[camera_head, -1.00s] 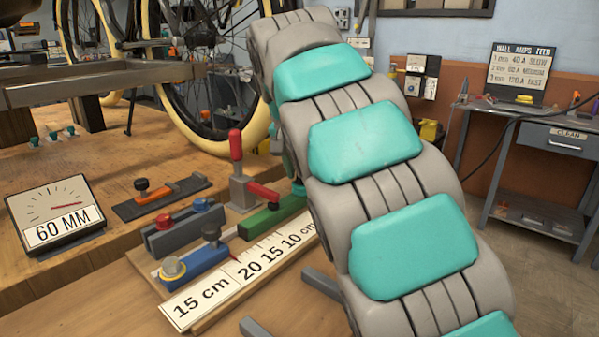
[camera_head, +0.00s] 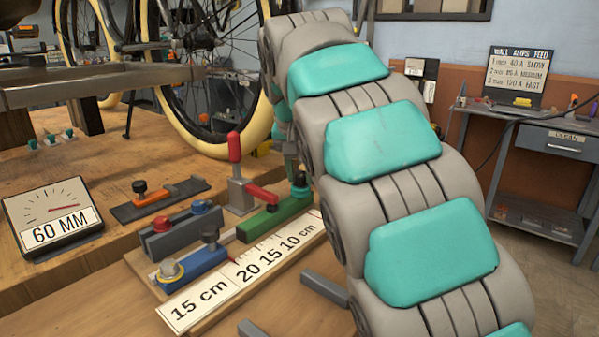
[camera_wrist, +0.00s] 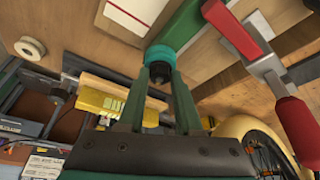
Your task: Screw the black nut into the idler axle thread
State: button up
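In the wrist view, the two dark green fingers of my gripper (camera_wrist: 161,75) reach toward a short teal cylinder (camera_wrist: 160,55) at the end of a green block. A small black, nut-like piece (camera_wrist: 152,90) with a grey tip shows between the fingers, just below the cylinder. Whether the fingers touch it or stand apart from it is unclear. In the head view, the teal cylinder (camera_head: 301,187) stands at the right end of the green block (camera_head: 270,218). My arm hides most of my gripper there. I cannot make out an axle thread for certain.
A red-handled clamp (camera_head: 238,180) stands close beside the green block. A blue block (camera_head: 195,268), a grey block (camera_head: 182,230) and a ruler strip (camera_head: 245,272) lie nearby. A 60 MM gauge (camera_head: 52,215) sits left. A bicycle wheel (camera_head: 215,80) is behind.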

jog(key=shift+c, duration=0.9)
jog(key=shift+r+m+p, duration=0.15)
jog(key=shift+m+p, duration=0.45)
jog(key=shift+p, duration=0.05)
jog(key=shift+h, duration=0.3)
jog(key=shift+a+m+h+p, duration=0.1)
jog(key=shift+m+h+p, duration=0.2)
jog(key=shift+m+p, duration=0.4)
jog(key=shift+m, duration=0.4)
